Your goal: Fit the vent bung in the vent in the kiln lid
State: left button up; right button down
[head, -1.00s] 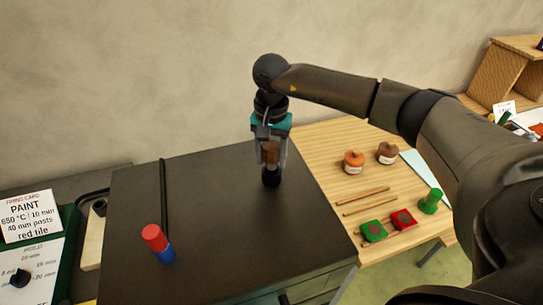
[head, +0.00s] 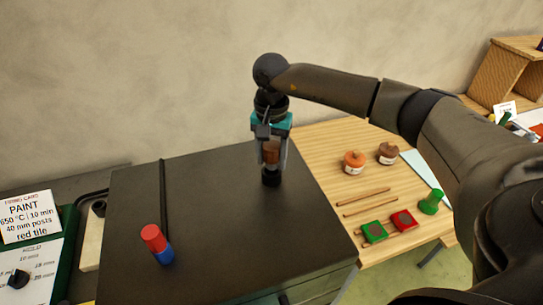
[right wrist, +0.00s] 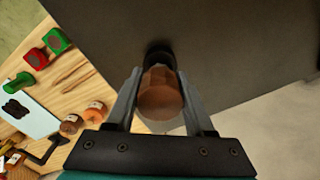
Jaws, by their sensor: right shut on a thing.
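The vent bung (head: 271,152) is a brown, rounded piece held upright between the fingers of my right gripper (head: 271,160). In the right wrist view the bung (right wrist: 160,95) sits between the two fingers, which are shut on it. A short black round piece (head: 271,178) is directly below the bung, at the dark kiln lid (head: 215,215); it also shows in the right wrist view (right wrist: 160,54). I cannot tell whether this is the vent's collar or the bung's lower end. The vent opening is hidden. My left gripper is not in view.
A wooden table (head: 325,155) on the right holds two jars, sticks, red and green blocks and a green piece. A firing card (head: 30,215) stands at the left.

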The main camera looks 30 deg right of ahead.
aim_at(271, 146)
dwell(0.4)
jog(key=shift+f+b, duration=0.9)
jog(key=shift+b, duration=0.05)
jog(key=shift+c, duration=1)
grip_release()
notch_tip(271, 146, up, 15)
jog(key=shift+r+b, duration=0.1)
jog(key=shift+b, duration=0.6)
